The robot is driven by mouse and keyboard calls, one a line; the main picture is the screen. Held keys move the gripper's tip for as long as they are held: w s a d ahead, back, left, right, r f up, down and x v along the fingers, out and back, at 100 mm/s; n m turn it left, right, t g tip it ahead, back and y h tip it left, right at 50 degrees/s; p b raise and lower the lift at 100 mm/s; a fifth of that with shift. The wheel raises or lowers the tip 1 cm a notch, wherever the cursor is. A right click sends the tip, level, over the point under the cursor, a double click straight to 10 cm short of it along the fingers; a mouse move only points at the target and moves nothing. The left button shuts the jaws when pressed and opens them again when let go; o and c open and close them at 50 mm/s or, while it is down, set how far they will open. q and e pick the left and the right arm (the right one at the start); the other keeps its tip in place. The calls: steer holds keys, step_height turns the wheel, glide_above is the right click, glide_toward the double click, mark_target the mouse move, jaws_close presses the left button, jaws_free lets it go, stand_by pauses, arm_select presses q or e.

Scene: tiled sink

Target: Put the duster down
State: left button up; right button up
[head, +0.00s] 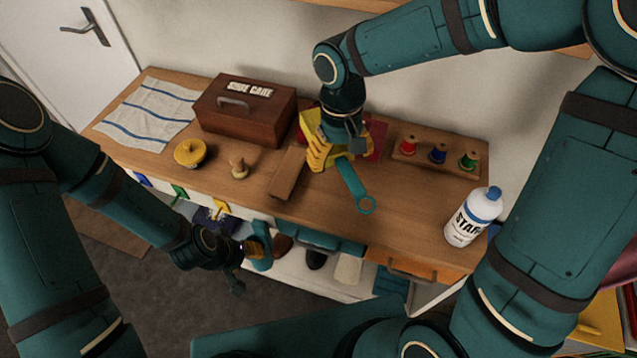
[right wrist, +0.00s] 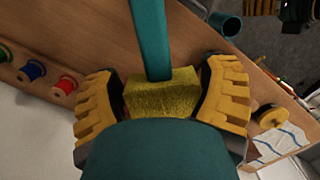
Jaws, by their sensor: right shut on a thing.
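The duster has a yellow fuzzy head (right wrist: 160,92) and a teal handle (head: 352,182) ending in a ring. My right gripper (head: 326,150) is shut on the head, over the wooden counter (head: 410,205); the handle sticks out toward the counter's front. In the right wrist view the yellow fingers (right wrist: 165,95) stand on both sides of the head. I cannot tell whether the duster touches the counter. A yellow and dark red item (head: 376,140) lies behind the gripper, partly hidden. My left gripper (head: 250,265) is low in front of the counter; its opening is unclear.
A brown block (head: 288,173) lies left of the duster. A shoe care box (head: 245,108), yellow tin (head: 190,152), small wooden knob (head: 239,168) and striped cloth (head: 150,112) are further left. A spool rack (head: 435,157) and white bottle (head: 472,216) stand right.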

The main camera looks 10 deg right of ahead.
steer(key=shift+s+a+r, duration=0.2)
steer(key=shift+s, duration=0.15)
steer(key=shift+s+a+r, duration=0.15)
steer(key=shift+s, duration=0.2)
steer(key=shift+n, duration=0.4)
steer(key=f, duration=0.3)
steer(key=f+b, duration=0.1)
steer(key=f, duration=0.2)
steer(key=f+b, duration=0.1)
steer(key=f, duration=0.2)
steer(key=shift+s+a+f, duration=0.2)
steer(key=shift+a+f, duration=0.1)
steer(key=shift+f, duration=0.1)
